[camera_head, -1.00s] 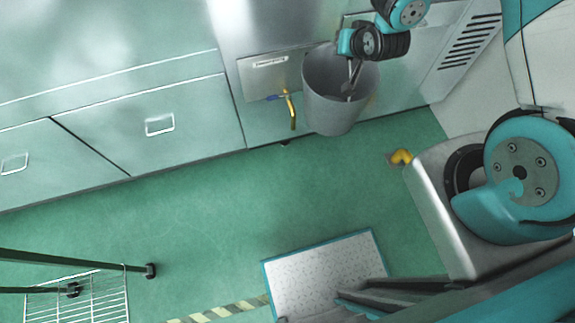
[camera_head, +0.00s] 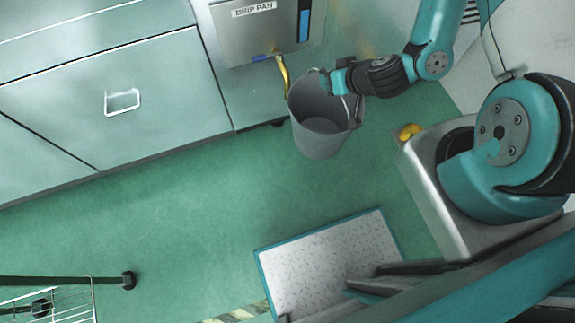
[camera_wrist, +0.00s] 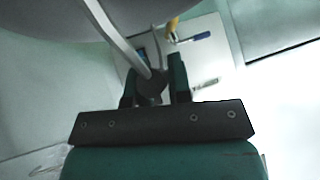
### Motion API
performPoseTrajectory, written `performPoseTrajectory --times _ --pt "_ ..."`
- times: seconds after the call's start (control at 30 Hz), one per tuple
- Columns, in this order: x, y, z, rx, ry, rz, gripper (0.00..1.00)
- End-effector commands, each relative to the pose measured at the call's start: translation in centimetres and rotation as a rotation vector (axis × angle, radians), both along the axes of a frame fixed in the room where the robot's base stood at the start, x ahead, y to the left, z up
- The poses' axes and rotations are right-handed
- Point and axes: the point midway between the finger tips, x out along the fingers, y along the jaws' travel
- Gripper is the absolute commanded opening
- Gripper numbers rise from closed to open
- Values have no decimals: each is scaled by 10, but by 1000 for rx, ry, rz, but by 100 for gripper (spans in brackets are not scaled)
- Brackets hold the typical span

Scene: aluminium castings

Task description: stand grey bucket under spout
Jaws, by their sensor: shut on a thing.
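The grey bucket (camera_head: 318,138) hangs upright from its handle (camera_wrist: 122,38), near the front of the metal cabinet. My gripper (camera_head: 334,83) is at the bucket's rim and shut on the handle; the wrist view shows the handle between the two fingers (camera_wrist: 153,88). The yellow spout (camera_head: 283,75) comes out of the cabinet front, just left of the bucket's rim in the head view. The spout also shows beyond the fingers in the wrist view (camera_wrist: 172,27), with a blue lever (camera_wrist: 196,37). I cannot tell whether the bucket's base touches the floor.
A drip pan panel (camera_head: 262,38) is behind the spout. A cabinet drawer (camera_head: 110,110) lies to the left. A patterned board (camera_head: 325,262) lies on the green floor, a wire rack (camera_head: 55,305) stands at lower left, and a yellow thing (camera_head: 410,131) is at right. The middle floor is clear.

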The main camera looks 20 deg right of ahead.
Motion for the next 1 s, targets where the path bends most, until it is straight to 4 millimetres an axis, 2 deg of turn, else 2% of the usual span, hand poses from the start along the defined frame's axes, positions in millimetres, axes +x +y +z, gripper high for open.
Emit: performPoseTrajectory --times 0.03,0.3,0.8,1.0 --pt "-6 3 -35 5 5 25 0" --pt "-32 21 -123 2 -1 197 0" --pt "-65 55 -266 -2 -5 470 0" --pt "-71 65 -309 -3 -6 544 0"
